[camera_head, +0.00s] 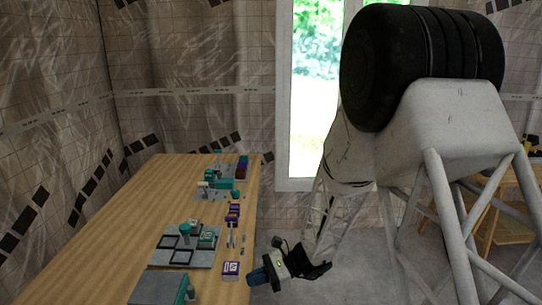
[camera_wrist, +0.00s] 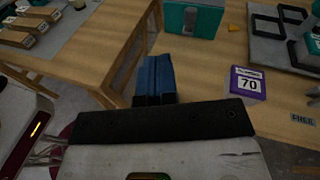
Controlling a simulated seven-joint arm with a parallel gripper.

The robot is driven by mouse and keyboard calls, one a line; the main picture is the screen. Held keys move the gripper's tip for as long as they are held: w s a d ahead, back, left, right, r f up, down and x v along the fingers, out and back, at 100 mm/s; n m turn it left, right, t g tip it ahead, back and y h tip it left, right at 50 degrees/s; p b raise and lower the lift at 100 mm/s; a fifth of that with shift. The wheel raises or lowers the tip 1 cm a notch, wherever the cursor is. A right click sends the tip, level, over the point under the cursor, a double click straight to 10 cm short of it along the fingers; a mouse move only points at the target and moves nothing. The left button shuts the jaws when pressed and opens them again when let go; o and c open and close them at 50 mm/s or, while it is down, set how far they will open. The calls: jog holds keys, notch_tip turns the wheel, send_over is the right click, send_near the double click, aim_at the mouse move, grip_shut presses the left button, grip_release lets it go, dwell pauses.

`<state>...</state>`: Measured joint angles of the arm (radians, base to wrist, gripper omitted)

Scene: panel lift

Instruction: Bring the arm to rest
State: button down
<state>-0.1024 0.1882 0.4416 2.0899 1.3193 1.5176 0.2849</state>
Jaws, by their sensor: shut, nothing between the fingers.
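My gripper (camera_head: 253,278) is beside the right edge of the wooden table (camera_head: 100,232), low in the head view. In the wrist view the two blue fingers of my gripper (camera_wrist: 155,72) lie side by side, shut, with nothing visible between them. A purple and white block marked 70 (camera_wrist: 247,83) lies on the table to the right of the fingers; it also shows in the head view (camera_head: 231,268). The fingers appear apart from it.
Panels with teal, white and purple pieces line the table, including a grey plate with square frames (camera_head: 180,252). Another wooden surface with several blocks (camera_wrist: 45,30) lies at the wrist view's upper left.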

jog(key=s+d+r+n+t+h, duration=0.7)
jog(key=s+d+r+n+h, duration=0.5)
jog(key=s+d+r, duration=0.9)
jog(key=s+d+h, duration=0.2)
jog(key=s+h, duration=0.1)
jog(key=s, duration=0.1)
jog(key=shift+r+n+t+h, duration=0.25)
jog(key=shift+n+t+h, duration=0.05)
jog(key=shift+n, duration=0.1)
jog(key=shift+d, duration=0.1)
dwell(0.6)
